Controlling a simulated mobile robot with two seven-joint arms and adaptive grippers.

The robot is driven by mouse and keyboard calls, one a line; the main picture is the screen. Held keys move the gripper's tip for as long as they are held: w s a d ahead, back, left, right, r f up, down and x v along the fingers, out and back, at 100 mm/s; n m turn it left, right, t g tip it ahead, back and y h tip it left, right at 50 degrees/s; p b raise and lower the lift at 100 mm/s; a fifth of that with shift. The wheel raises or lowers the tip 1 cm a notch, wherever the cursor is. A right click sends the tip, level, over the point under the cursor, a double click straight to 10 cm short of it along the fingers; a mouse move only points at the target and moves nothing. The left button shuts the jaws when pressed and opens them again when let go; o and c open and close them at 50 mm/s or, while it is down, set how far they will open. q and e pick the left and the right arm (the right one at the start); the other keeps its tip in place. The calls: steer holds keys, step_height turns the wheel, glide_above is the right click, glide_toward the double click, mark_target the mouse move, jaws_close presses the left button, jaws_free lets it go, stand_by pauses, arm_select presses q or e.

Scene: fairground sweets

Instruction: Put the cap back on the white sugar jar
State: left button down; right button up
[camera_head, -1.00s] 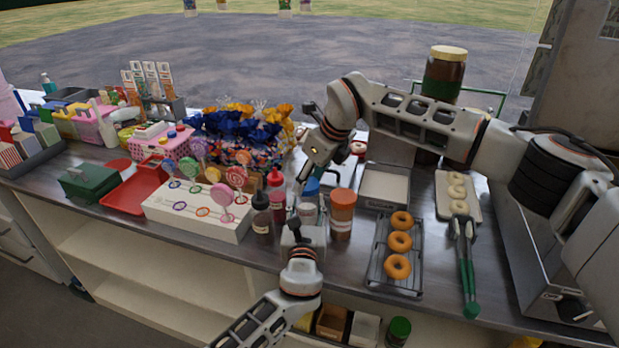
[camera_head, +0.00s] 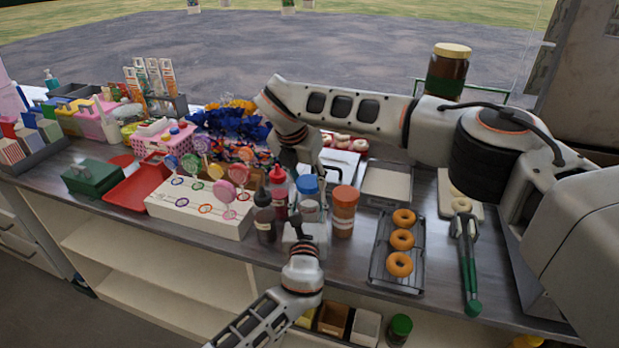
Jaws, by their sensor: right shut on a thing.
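The white sugar jar (camera_head: 310,211) stands near the front edge of the counter, among the bottles. The blue cap (camera_head: 307,183) shows directly over its top; I cannot tell whether it is seated or just above. My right gripper (camera_head: 306,172) comes down from above and behind, shut on the blue cap; its fingertips are partly hidden. My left gripper (camera_head: 303,232) reaches up from below at the counter's front, close to the jar's lower part. Its fingers are too small and covered to tell whether they grip the jar.
An orange-brown jar (camera_head: 344,211) stands close on the right, a red bottle (camera_head: 279,191) and a dark bottle (camera_head: 264,216) on the left. A doughnut rack (camera_head: 380,262) lies further right. The lollipop stand (camera_head: 200,212) is left. Bare counter is scarce around the jar.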

steer(key=shift+m+h, duration=0.3)
steer(key=shift+m, duration=0.8)
steer(key=o, duration=0.7)
steer(key=shift+r, duration=2.3)
steer(key=o, duration=0.6)
steer(key=shift+r, duration=0.1)
steer(key=v, duration=0.7)
steer(key=shift+a+r, duration=0.1)
steer(key=shift+r, duration=0.05)
